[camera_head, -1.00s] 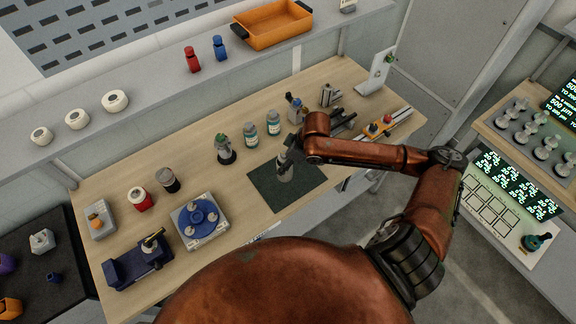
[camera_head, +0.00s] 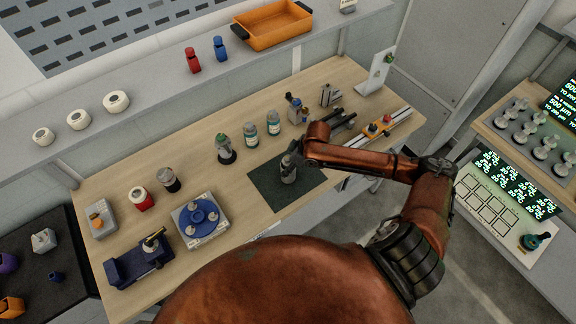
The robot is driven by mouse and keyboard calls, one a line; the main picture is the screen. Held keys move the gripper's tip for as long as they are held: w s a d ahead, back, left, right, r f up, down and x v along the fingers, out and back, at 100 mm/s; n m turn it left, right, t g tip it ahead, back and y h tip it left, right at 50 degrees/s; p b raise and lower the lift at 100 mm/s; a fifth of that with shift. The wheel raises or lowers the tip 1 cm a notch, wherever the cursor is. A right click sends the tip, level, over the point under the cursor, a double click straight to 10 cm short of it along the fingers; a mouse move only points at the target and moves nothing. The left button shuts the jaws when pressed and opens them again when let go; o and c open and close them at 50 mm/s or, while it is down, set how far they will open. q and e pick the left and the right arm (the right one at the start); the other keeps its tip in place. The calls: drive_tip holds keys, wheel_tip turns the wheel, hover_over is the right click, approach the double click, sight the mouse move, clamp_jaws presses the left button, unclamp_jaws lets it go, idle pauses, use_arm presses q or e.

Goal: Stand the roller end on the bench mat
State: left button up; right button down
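The roller end (camera_head: 288,175), a small grey cylindrical part, is upright on the dark green bench mat (camera_head: 264,187), as far as I can see. My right gripper (camera_head: 291,157) points down at its top and covers the upper part of it. The fingers are small and dark here, so I cannot tell whether they are closed on the part or just around it. My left gripper is out of view.
A rail with coloured blocks (camera_head: 378,128) lies to the right. The mat's left part is bare.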

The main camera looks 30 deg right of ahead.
drive_tip(key=c, duration=1.1)
unclamp_jaws()
drive_tip(key=shift+f, duration=0.1)
drive_tip(key=v, duration=1.2)
drive_tip(key=shift+s, duration=0.1)
